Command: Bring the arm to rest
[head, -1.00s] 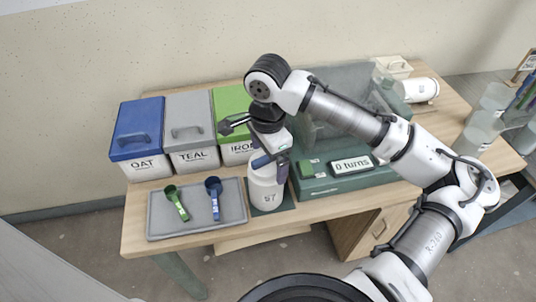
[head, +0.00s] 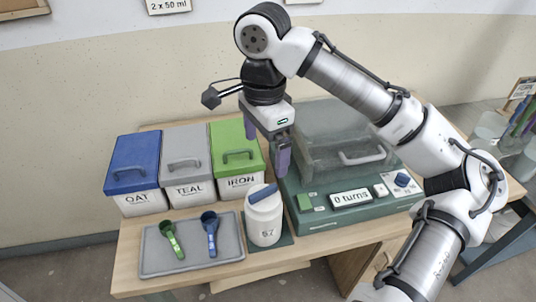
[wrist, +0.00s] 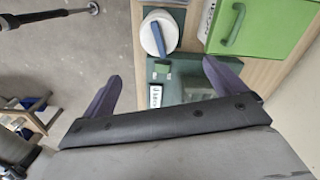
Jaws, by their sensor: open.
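My gripper (head: 270,150) hangs open above the bench, its purple fingers pointing down. It is above and slightly right of a white jar (head: 264,222) marked 57, and apart from it. The jar stands upright on a dark green pad in front of the bins, with a blue bar across its lid. In the wrist view the open fingers (wrist: 160,82) show with nothing between them; the jar (wrist: 159,36) lies beyond them.
Bins marked OAT (head: 133,173), TEAL (head: 187,168) and IRON (head: 238,158) stand at the back left. A grey tray (head: 228,240) holds a green scoop (head: 171,238) and a blue scoop (head: 211,235). A green machine (head: 355,215) reading "0 turns" stands right of the jar.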

